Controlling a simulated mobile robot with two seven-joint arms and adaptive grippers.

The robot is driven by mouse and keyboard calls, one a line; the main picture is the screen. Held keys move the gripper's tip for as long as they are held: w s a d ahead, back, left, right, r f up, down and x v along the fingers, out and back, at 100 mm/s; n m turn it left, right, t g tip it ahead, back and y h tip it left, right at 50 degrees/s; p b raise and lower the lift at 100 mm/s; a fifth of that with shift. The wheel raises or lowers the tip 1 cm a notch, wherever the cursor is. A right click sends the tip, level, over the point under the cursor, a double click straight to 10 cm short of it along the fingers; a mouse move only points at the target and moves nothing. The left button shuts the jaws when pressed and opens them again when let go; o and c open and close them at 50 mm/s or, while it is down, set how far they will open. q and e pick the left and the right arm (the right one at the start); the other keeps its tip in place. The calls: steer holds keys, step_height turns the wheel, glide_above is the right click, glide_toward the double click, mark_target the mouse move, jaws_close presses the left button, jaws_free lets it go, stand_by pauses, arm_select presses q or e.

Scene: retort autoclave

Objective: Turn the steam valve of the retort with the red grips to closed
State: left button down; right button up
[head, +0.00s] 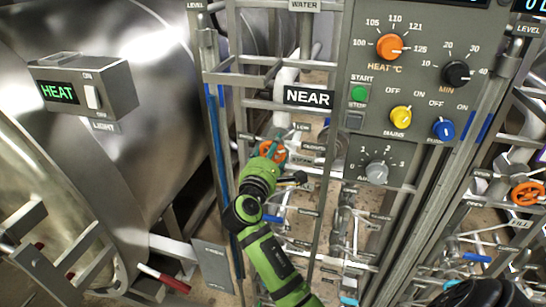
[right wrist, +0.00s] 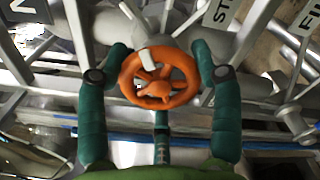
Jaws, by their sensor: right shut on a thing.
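The orange steam handwheel (head: 279,152) sits on the pipework of the left valve station, beneath the black NEAR sign. It also shows in the right wrist view (right wrist: 158,92), with its spokes and hub facing me. My right gripper (head: 268,148) reaches it on a green arm from below. A label starting "ST" (right wrist: 222,12) is beside the wheel. A red grip (head: 168,281) shows on the big steel retort (head: 130,140). My left gripper is not in view.
A control panel (head: 420,80) with knobs and buttons stands just right of my arm. Grey frame posts flank the wheel closely. Another orange handwheel (head: 527,194) is at the far right. A HEAT display box (head: 110,92) is on the left.

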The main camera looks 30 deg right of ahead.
steer(key=m+b, duration=0.1)
steer(key=m, duration=0.1)
steer(key=f+m+b, duration=0.1)
steer(key=shift+a+m, duration=0.15)
steer(key=shift+m, duration=0.25)
steer(key=shift+r+m+b, duration=0.1)
steer(key=shift+m+b, duration=0.4)
steer(key=shift+m, duration=0.2)
steer(key=shift+w+r, duration=0.1)
steer(key=shift+r, duration=0.1)
steer(key=o, duration=1)
steer(key=shift+o, duration=0.8)
steer(key=shift+w, duration=0.25)
